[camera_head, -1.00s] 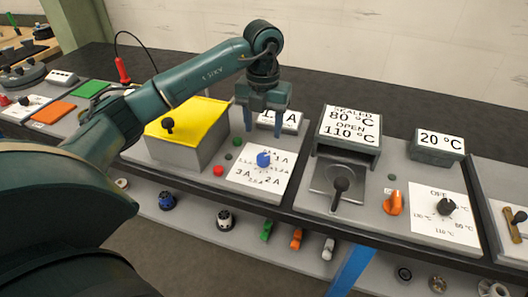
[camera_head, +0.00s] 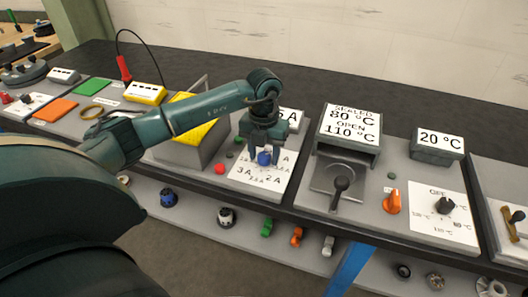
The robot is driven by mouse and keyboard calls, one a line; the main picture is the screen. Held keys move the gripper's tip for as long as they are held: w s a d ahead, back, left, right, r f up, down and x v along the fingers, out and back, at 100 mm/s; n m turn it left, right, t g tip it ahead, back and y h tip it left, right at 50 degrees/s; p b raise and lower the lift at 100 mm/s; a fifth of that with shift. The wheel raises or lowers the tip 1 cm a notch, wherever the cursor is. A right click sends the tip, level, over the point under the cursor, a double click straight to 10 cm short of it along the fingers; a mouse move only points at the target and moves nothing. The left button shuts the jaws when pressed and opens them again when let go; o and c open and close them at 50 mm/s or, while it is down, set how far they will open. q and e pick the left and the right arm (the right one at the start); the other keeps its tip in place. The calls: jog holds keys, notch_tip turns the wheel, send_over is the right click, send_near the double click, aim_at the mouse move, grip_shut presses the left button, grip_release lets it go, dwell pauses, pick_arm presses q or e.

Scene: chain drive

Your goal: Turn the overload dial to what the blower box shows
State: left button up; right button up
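The overload dial's blue knob (camera_head: 264,158) sits on a white plate (camera_head: 245,178) marked in amperes; 3 A and 2 A are legible, other marks partly covered. My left gripper (camera_head: 264,154) is down over the knob, its fingers apart on either side; I cannot see whether they touch it. A small display box (camera_head: 293,117) behind it reads "5 A" at its visible end, the rest hidden by the gripper. The yellow-topped grey box (camera_head: 204,132) to the left is partly covered by my arm. My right gripper is not in view.
A red button (camera_head: 219,169) sits left of the dial plate. Several loose knobs lie on the lower shelf.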

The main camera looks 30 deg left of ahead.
pick_arm(q)
jog(key=c, duration=0.8)
jog(key=shift+o, duration=0.2)
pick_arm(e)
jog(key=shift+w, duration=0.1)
pick_arm(q)
jog(key=m+b, duration=0.1)
jog(key=m, duration=0.2)
jog(key=shift+b, duration=0.4)
jog(key=m+b, duration=0.2)
jog(key=m, duration=0.2)
jog(key=shift+a, duration=0.1)
jog(key=shift+m, duration=0.8)
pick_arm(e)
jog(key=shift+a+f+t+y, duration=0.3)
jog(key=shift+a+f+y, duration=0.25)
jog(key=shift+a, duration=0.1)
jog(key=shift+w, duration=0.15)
